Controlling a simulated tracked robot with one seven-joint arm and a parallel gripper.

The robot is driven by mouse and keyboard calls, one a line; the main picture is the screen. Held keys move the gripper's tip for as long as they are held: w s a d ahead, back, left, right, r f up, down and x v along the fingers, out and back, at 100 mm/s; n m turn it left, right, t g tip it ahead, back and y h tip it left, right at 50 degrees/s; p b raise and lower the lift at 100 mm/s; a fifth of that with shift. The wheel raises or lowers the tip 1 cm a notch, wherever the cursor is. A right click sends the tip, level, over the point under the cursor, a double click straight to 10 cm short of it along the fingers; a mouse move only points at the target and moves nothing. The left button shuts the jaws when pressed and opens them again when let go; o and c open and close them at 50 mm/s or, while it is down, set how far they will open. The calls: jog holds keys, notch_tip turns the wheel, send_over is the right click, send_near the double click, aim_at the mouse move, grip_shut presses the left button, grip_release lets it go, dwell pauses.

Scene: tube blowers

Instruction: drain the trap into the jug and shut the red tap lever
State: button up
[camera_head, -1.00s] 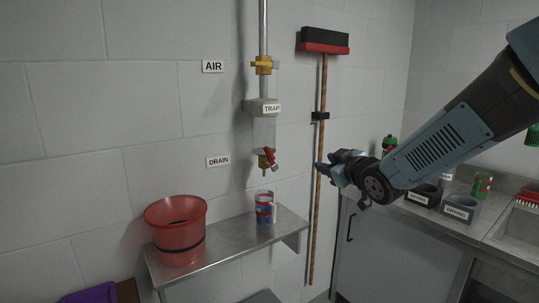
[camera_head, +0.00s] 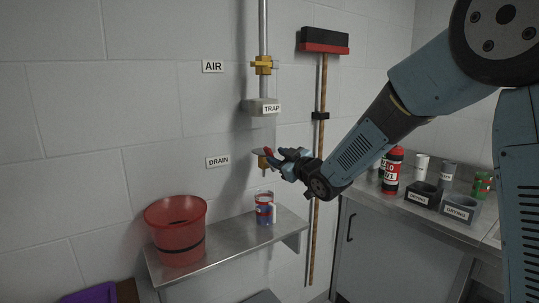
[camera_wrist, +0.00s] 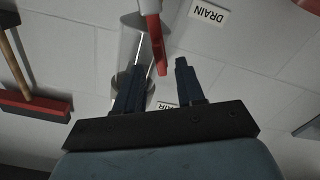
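The red tap lever (camera_head: 268,153) sits at the brass drain tap (camera_head: 263,163) on the wall. My gripper (camera_head: 282,155) is just right of it in the head view. In the wrist view my gripper (camera_wrist: 160,75) is open, and the red lever (camera_wrist: 155,45) reaches down between its two fingers; contact is not clear. The trap (camera_head: 261,107) is above the tap; its clear bowl is hard to make out in the head view. The jug (camera_head: 263,209), patterned blue and red with a pale handle, stands upright on the shelf below the tap. Its contents are hidden.
A red bucket (camera_head: 177,230) stands on the metal shelf (camera_head: 215,250), left of the jug. A broom (camera_head: 320,170) hangs right of the trap, close to my arm. A yellow air valve (camera_head: 264,65) is above. Containers (camera_head: 460,207) stand on the right counter.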

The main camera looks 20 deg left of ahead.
aim_at(272, 154)
jog(key=shift+x, duration=2.5)
grip_shut()
